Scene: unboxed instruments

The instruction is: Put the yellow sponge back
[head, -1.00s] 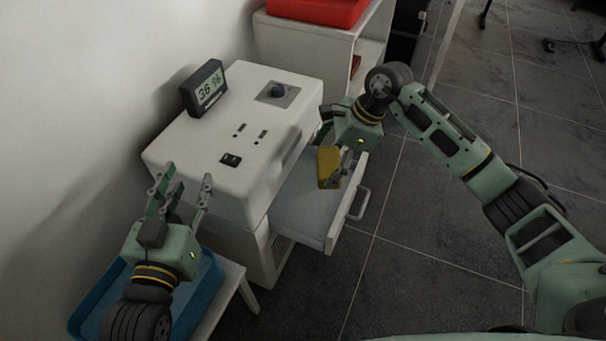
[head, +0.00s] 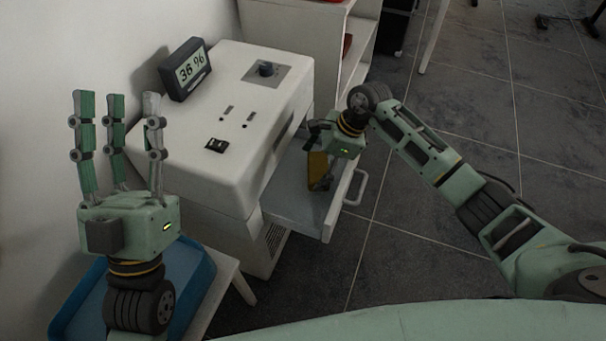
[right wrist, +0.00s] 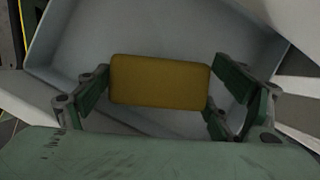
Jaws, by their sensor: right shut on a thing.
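The yellow sponge (head: 318,171) is held by my right gripper (head: 326,176) over the open drawer (head: 287,203) of the white instrument. In the right wrist view the sponge (right wrist: 160,82) spans between the fingers of my right gripper (right wrist: 158,95), with the grey drawer floor (right wrist: 110,40) behind it. I cannot tell whether the sponge touches the drawer floor. My left gripper (head: 118,125) is open and empty, fingers pointing up, left of the instrument and above the blue tray.
The white instrument (head: 222,110) carries a black display reading 36 % (head: 186,69). A blue tray (head: 62,315) sits on a small white table at the lower left. A white shelf (head: 300,35) stands behind. The floor at right is open.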

